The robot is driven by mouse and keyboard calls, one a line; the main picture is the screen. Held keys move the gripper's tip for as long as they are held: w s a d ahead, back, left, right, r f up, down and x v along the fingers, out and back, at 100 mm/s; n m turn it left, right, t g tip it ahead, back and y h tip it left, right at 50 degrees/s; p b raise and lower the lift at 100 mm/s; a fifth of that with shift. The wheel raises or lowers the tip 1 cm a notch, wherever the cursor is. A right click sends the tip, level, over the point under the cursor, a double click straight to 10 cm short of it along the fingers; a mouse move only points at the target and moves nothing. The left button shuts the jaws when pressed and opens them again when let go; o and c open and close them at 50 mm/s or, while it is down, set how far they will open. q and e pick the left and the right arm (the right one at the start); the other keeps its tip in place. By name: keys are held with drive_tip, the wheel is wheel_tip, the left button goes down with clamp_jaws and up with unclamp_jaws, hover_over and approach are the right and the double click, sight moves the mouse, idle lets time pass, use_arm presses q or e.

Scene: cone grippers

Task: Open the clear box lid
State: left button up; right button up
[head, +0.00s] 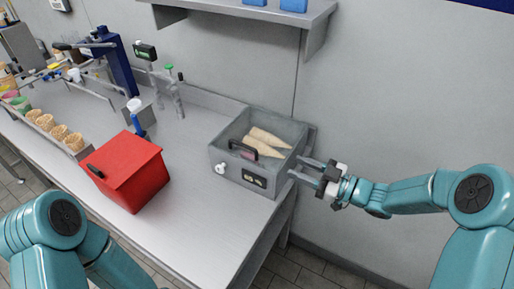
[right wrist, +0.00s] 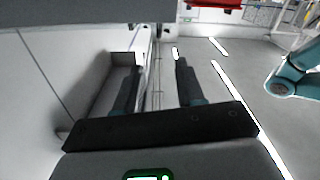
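The clear box (head: 222,160) is a grey case on the right end of the table. Its see-through lid (head: 238,128) looks closed, with a black handle (head: 243,149) near its front edge. Two pale cones (head: 265,143) show inside through the lid. My right gripper (head: 303,169) is just right of the box, fingers pointing at its side and apart from the handle. It is open and empty; its two spread fingers also show in the right wrist view (right wrist: 158,80). My left arm shows at the lower left, but its gripper is out of view.
A red box (head: 128,170) with a black handle stands left of the clear box. Several cones (head: 60,132) sit in a rack at the left. A blue and grey machine (head: 118,62) stands behind. A wall shelf (head: 245,12) hangs above. Bare tabletop (head: 200,215) lies in front.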

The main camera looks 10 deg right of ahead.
sight(256, 151)
drive_tip(key=p+x, duration=0.3)
drive_tip(key=x, duration=0.9)
drive_tip(key=shift+w+a, duration=0.1)
drive_tip(key=shift+a, duration=0.15)
drive_tip(key=shift+w+a, duration=0.4)
drive_tip(key=shift+a, duration=0.05)
clamp_jaws()
